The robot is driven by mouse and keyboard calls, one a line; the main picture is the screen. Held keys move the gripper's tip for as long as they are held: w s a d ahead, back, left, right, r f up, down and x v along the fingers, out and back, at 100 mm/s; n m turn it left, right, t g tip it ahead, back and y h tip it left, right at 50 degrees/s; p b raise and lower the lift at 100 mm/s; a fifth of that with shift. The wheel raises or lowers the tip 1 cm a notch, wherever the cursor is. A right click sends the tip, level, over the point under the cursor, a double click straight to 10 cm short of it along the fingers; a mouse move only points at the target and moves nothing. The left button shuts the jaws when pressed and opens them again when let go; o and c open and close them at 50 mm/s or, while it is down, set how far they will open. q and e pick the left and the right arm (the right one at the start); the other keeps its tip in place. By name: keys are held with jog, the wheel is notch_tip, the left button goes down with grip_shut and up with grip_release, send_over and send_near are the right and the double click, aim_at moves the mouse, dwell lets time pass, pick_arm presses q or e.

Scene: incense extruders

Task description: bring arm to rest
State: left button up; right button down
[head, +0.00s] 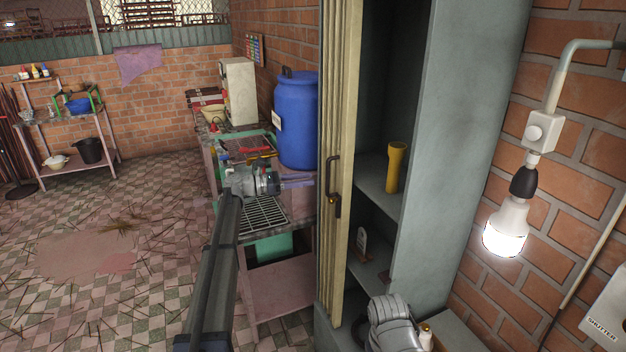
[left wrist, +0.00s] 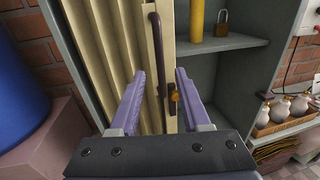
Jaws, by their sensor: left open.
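My left gripper (head: 312,183) reaches toward the cabinet's folding door in the head view, with its fingertips just left of the dark door handle. In the left wrist view the two purple fingers (left wrist: 160,88) stand open and empty. The dark handle (left wrist: 157,50) and a small brass lock piece (left wrist: 173,99) appear between or beyond them. I cannot tell whether the fingers touch the door. The cream folding door (head: 345,110) is pushed to the left and the cabinet is open. My right gripper is not visible.
The grey cabinet (head: 455,120) holds a yellow cylinder (head: 396,167) and a padlock (left wrist: 222,22). A blue barrel (head: 296,120) stands on the workbench left of the door. A lit bulb (head: 506,228) hangs at the right wall. The tiled floor at left has scattered sticks.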

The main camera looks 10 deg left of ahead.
pick_arm(q)
jog(key=s+d+f+m+g+y, duration=0.3)
jog(key=s+d+f+m, duration=0.35)
jog(key=s+d, duration=0.35)
jog(key=s+d+f+m+g+y, duration=0.3)
jog(key=s+d+f+m+g, duration=0.15)
jog(key=s+d+f, duration=0.4)
jog(key=s+d+f+m+y, duration=0.2)
jog(key=s+f+m+y, duration=0.15)
jog(key=s, duration=0.55)
jog(key=s+d+f+m+y, duration=0.25)
jog(key=s+m, duration=0.25)
jog(key=s, duration=0.3)
jog(key=s+a+m+y, duration=0.5)
jog(key=s+m, duration=0.2)
jog(key=s, duration=0.3)
jog(key=shift+s+a+f+y, duration=0.2)
jog(key=shift+s+f+y, duration=0.05)
jog(key=shift+f+y, duration=0.15)
